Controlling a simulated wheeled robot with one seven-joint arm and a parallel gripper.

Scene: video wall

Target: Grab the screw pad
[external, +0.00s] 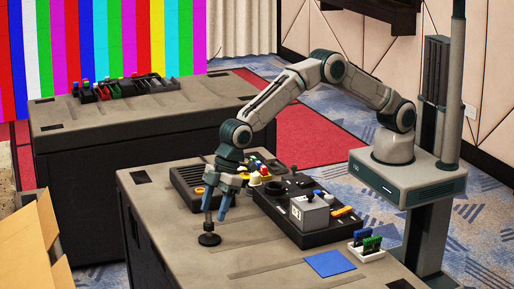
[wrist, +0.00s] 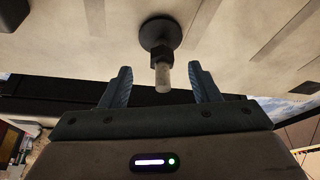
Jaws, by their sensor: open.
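The screw pad (external: 209,238) has a round black foot, a nut and a grey upright stem. It stands on the near table (external: 270,262), close to its left edge. In the wrist view the screw pad (wrist: 161,45) is ahead of the jaws, its stem pointing toward the space between them. My gripper (external: 214,207) points down at the stem, with blue fingers to either side of it in the external view. In the wrist view my gripper (wrist: 160,88) is open, with clear gaps between the stem and both fingers. I see no contact.
Right of my gripper is a black control panel (external: 275,208) with a grey box (external: 310,212). A slatted dark tray (external: 188,178) lies behind. A blue square (external: 329,263) and a white holder (external: 367,254) are at the front right. The table around the screw pad is clear.

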